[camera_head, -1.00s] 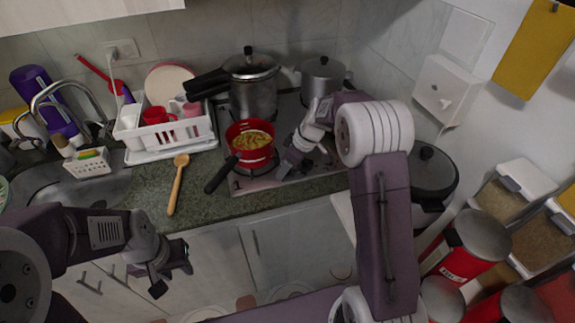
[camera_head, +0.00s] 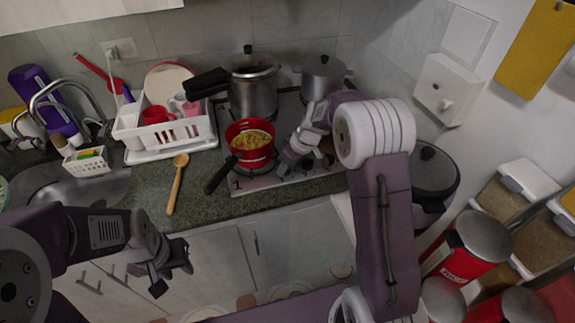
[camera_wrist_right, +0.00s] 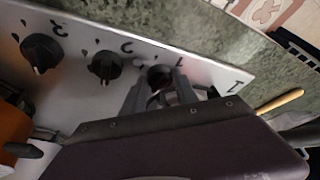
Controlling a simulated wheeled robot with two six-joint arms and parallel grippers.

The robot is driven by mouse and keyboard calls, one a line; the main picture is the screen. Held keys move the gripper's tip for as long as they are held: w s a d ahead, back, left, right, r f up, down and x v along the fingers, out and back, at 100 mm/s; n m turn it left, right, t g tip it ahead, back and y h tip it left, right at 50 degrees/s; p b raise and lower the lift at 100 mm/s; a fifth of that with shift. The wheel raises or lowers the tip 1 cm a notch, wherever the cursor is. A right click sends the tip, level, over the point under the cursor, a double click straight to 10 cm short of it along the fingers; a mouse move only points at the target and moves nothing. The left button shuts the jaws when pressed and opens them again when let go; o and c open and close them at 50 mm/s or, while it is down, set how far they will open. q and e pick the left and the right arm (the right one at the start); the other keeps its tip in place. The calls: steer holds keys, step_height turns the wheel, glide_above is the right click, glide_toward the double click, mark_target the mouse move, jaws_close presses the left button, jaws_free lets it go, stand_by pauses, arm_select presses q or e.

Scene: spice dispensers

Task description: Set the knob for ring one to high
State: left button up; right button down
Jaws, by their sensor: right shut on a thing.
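The cooktop's front panel (camera_wrist_right: 205,78) carries a row of black knobs and printed marks. My right gripper (camera_wrist_right: 160,88) is shut on the knob nearest the panel's right end in the wrist view, the ring one knob (camera_wrist_right: 159,74). The fingers hide much of it, so its pointer setting cannot be read. A second knob (camera_wrist_right: 104,67) and a third knob (camera_wrist_right: 41,53) stand free to its left. In the head view my right gripper (camera_head: 287,166) is at the panel, right of the red pan. My left gripper (camera_head: 168,272) is open and empty in front of the counter.
A red pan (camera_head: 238,154) with food sits on the cooktop, its black handle pointing front left. A pressure cooker (camera_head: 252,95) and a steel pot (camera_head: 322,80) stand behind. A wooden spoon (camera_head: 176,185) and white dish rack (camera_head: 135,135) lie left on the counter.

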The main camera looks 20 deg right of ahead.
steer(key=shift+a+r+m+h+p, duration=0.1)
steer(key=shift+r+m+h+p, duration=0.35)
steer(key=shift+m, duration=0.45)
steer(key=m+t+h+p, duration=0.1)
steer(key=m+p, duration=0.2)
steer(key=p, duration=0.1)
steer(key=shift+a+r+p, duration=0.1)
steer(key=shift+p, duration=0.25)
steer(key=shift+f+m+p, duration=0.2)
steer(key=shift+m+p, duration=0.45)
steer(key=shift+m, duration=0.05)
steer(key=shift+w+a+f+m+h+p, duration=0.1)
steer(key=shift+m+h+p, duration=0.25)
steer(key=shift+m, duration=0.45)
steer(key=c, duration=1.1)
jaws_free()
steer(key=shift+o, duration=0.8)
steer(key=shift+f, duration=0.1)
